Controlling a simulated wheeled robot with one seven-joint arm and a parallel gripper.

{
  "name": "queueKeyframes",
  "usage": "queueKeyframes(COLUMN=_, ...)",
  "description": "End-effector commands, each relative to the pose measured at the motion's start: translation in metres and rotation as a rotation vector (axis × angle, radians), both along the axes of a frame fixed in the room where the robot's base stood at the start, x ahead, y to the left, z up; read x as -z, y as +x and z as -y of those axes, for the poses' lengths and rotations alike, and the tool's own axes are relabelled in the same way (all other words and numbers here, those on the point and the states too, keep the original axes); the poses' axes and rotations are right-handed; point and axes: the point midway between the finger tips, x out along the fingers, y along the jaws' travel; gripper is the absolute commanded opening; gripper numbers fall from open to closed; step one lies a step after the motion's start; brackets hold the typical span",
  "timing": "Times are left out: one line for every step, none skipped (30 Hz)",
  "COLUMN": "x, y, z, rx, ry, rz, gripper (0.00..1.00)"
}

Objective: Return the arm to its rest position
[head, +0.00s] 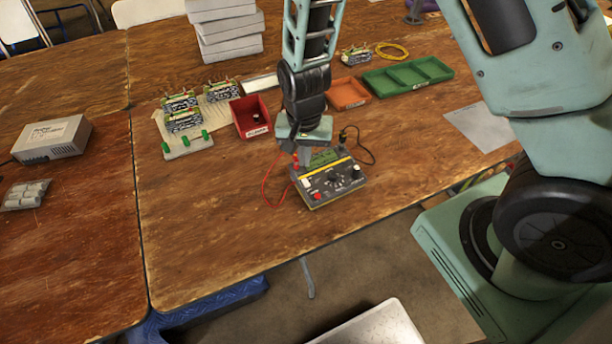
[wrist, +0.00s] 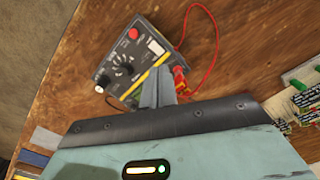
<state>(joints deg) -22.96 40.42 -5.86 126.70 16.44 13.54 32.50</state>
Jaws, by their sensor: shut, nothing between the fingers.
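My arm reaches down over the wooden table. My gripper (head: 305,158) is at the far edge of a dark meter box with a yellow stripe (head: 332,182), which has knobs, a red button and a small screen. The fingers are shut with nothing between them. In the wrist view the closed fingertips (wrist: 158,92) overlap the box (wrist: 122,68) near its yellow stripe and red plug. I cannot tell whether they touch it. Red and black leads run from the box.
A red bin (head: 250,117), an orange tray (head: 347,93) and a green tray (head: 408,77) stand behind my gripper.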

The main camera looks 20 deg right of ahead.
Motion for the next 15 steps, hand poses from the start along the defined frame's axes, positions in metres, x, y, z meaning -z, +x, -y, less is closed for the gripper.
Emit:
queueKeyframes(x=-0.0079, y=0.0, z=0.0, rx=0.0, ry=0.0, rz=0.0, gripper=0.0)
queueKeyframes(x=-0.0097, y=0.0, z=0.0, rx=0.0, ry=0.0, rz=0.0, gripper=0.0)
queueKeyframes(x=-0.0113, y=-0.0001, z=0.0, rx=0.0, ry=0.0, rz=0.0, gripper=0.0)
queueKeyframes(x=-0.012, y=-0.0001, z=0.0, rx=0.0, ry=0.0, rz=0.0, gripper=0.0)
queueKeyframes(x=-0.0122, y=-0.0001, z=0.0, rx=0.0, ry=0.0, rz=0.0, gripper=0.0)
queueKeyframes(x=-0.012, y=-0.0001, z=0.0, rx=0.0, ry=0.0, rz=0.0, gripper=0.0)
queueKeyframes(x=-0.0116, y=-0.0001, z=0.0, rx=0.0, ry=0.0, rz=0.0, gripper=0.0)
queueKeyframes(x=-0.0112, y=-0.0001, z=0.0, rx=0.0, ry=0.0, rz=0.0, gripper=0.0)
queueKeyframes(x=-0.0109, y=-0.0001, z=0.0, rx=0.0, ry=0.0, rz=0.0, gripper=0.0)
queueKeyframes(x=-0.0108, y=-0.0001, z=0.0, rx=0.0, ry=0.0, rz=0.0, gripper=0.0)
queueKeyframes(x=-0.0108, y=-0.0001, z=0.0, rx=0.0, ry=0.0, rz=0.0, gripper=0.0)
queueKeyframes(x=-0.0108, y=-0.0001, z=0.0, rx=0.0, ry=0.0, rz=0.0, gripper=0.0)
queueKeyframes(x=-0.0107, y=-0.0001, z=0.0, rx=0.0, ry=0.0, rz=0.0, gripper=0.0)
queueKeyframes(x=-0.0107, y=-0.0001, z=0.0, rx=0.0, ry=0.0, rz=0.0, gripper=0.0)
queueKeyframes(x=-0.0107, y=-0.0001, z=0.0, rx=0.0, ry=0.0, rz=0.0, gripper=0.0)
